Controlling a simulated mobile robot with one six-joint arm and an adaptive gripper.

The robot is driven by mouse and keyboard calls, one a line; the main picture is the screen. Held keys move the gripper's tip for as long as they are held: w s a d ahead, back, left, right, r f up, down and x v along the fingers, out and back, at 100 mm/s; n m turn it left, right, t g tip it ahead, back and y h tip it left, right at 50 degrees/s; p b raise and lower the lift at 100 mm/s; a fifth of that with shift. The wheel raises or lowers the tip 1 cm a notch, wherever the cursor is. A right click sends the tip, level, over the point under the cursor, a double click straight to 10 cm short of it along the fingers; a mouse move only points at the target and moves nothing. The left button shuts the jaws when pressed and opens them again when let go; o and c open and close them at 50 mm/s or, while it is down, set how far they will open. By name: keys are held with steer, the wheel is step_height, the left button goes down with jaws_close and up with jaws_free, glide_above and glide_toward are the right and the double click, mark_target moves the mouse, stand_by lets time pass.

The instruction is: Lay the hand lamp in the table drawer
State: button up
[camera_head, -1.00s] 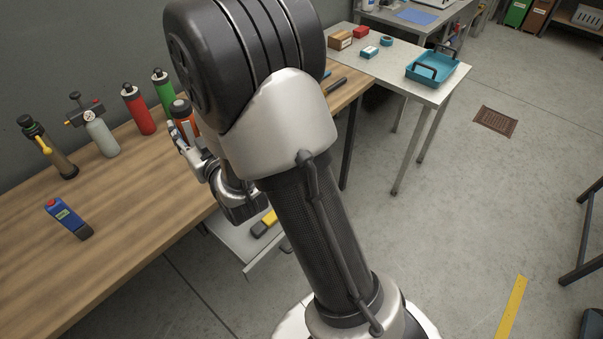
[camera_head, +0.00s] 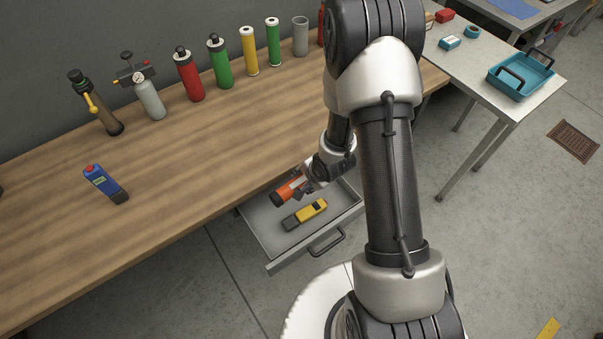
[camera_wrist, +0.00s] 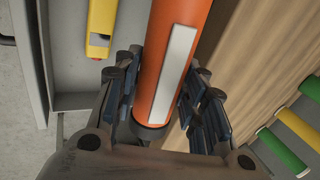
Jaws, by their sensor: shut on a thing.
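The hand lamp, an orange cylinder with dark ends (camera_head: 290,190), is in my gripper (camera_head: 308,186). In the wrist view the orange lamp body (camera_wrist: 175,60) with a pale strip lies between the two padded fingers (camera_wrist: 165,98). The gripper is shut on it. The table drawer (camera_head: 262,228) is pulled out below the workbench's front edge. The lamp is held over the drawer's back part, near the bench edge. My arm hides the drawer's right back corner.
A yellow and dark grey tool (camera_head: 305,214) lies in the drawer; it also shows in the wrist view (camera_wrist: 101,25). A blue device (camera_head: 106,184) lies on the wooden bench (camera_head: 190,190). Several bottles and cylinders line its back. A teal tray (camera_head: 520,80) stands on the side table.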

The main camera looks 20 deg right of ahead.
steer(key=shift+s+d+f+m, duration=0.1)
steer(key=shift+s+f+m, duration=0.1)
steer(key=shift+f, duration=0.15)
steer(key=shift+s+f+m, duration=0.1)
steer(key=shift+f+m, duration=0.1)
steer(key=shift+f, duration=0.15)
step_height(320, 180, down, 6)
steer(key=b, duration=0.7)
steer(key=shift+f, duration=0.25)
steer(key=shift+f+b, duration=0.5)
steer(key=shift+f, duration=0.3)
steer(key=o, duration=1.3)
steer(key=shift+c, duration=0.2)
steer(key=v, duration=1.2)
